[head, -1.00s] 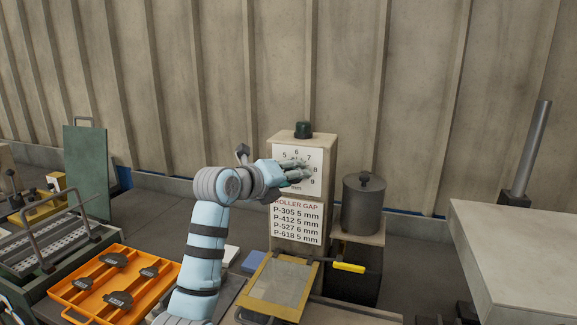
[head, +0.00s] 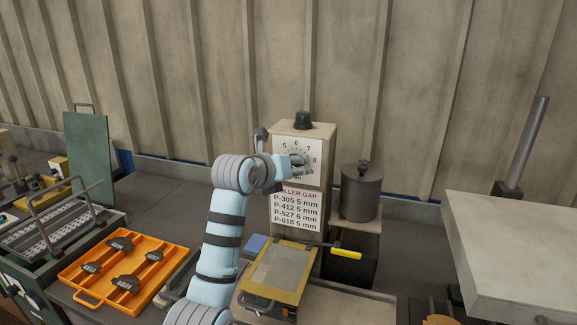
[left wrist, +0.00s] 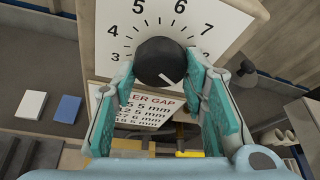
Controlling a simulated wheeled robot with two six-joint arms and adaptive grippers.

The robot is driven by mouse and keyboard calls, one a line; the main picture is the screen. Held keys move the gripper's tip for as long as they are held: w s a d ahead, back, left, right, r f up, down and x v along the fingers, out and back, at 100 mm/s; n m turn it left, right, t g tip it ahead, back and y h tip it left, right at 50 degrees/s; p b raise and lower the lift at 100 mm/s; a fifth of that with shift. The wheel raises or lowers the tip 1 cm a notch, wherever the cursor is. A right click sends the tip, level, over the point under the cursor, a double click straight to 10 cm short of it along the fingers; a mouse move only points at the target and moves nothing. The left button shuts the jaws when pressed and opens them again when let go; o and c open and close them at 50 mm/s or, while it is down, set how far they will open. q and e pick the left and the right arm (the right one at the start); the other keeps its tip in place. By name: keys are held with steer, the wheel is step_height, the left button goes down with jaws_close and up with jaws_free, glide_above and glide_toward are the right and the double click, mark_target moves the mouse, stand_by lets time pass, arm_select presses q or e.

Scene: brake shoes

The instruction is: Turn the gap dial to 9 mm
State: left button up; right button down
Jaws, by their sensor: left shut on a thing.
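The gap dial is a round black knob (left wrist: 158,60) on a white numbered plate (left wrist: 95,28). A pale mark on the knob points to the lower right in the left wrist view. My left gripper (left wrist: 161,70) has its two teal-padded fingers on either side of the knob, shut on it. In the head view the left gripper (head: 299,163) covers the knob and part of the numbered plate (head: 313,148). The digits around the upper arc of the plate show there. My right gripper is in neither view.
A ROLLER GAP card (head: 297,210) hangs below the dial. A lidded grey pot (head: 361,192) stands to its right. A yellow-framed plate (head: 277,272) and a yellow handle (head: 346,253) sit below. An orange tray (head: 172,285) with brake shoes lies to the left.

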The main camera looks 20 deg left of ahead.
arm_select(q)
steer(key=shift+r, duration=0.15)
steer(key=o, duration=1.2)
steer(key=shift+c, duration=0.2)
steer(key=v, duration=1.2)
